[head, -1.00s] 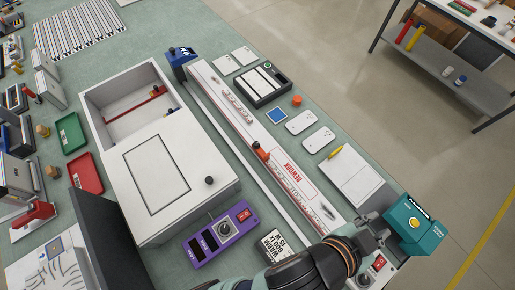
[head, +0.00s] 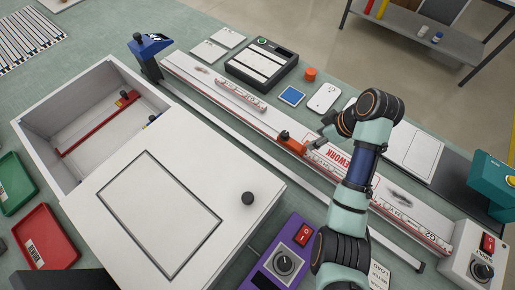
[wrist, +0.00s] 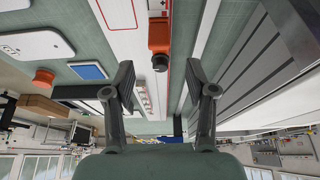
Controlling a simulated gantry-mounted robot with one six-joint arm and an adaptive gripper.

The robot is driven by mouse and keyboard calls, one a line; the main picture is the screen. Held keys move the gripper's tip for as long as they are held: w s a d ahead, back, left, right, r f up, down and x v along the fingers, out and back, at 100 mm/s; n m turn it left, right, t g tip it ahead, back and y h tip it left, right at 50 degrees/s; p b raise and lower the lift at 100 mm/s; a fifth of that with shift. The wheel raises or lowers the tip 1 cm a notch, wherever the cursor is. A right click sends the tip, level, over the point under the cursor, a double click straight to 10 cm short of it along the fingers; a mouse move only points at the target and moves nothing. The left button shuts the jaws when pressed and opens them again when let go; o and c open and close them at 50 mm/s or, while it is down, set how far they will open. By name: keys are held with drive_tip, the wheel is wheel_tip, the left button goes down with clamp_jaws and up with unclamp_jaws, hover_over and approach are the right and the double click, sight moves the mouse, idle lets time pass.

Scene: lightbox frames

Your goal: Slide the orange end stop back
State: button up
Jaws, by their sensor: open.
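The orange end stop (head: 291,142) sits on the long white rail (head: 205,80), beside the red REWORK lettering. A dark knob shows on it in the wrist view, where the end stop (wrist: 159,36) lies at the top centre. My gripper (wrist: 159,76) is open and empty, its two dark fingers spread to either side below the end stop in that picture. In the head view my gripper (head: 318,141) is close to the right side of the end stop, partly hidden by my wrist. I cannot tell whether they touch.
A white open-topped box (head: 70,105) with a flat lid section lies left of the rail. A purple control box (head: 283,262) stands near the front. A dark-framed device (head: 262,64), a blue square (head: 292,95) and an orange knob (head: 310,74) lie behind the rail.

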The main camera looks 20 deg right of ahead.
sight(293, 141)
drive_tip(key=b+x, duration=0.1)
drive_tip(key=x, duration=0.6)
drive_tip(key=shift+f, duration=0.35)
clamp_jaws()
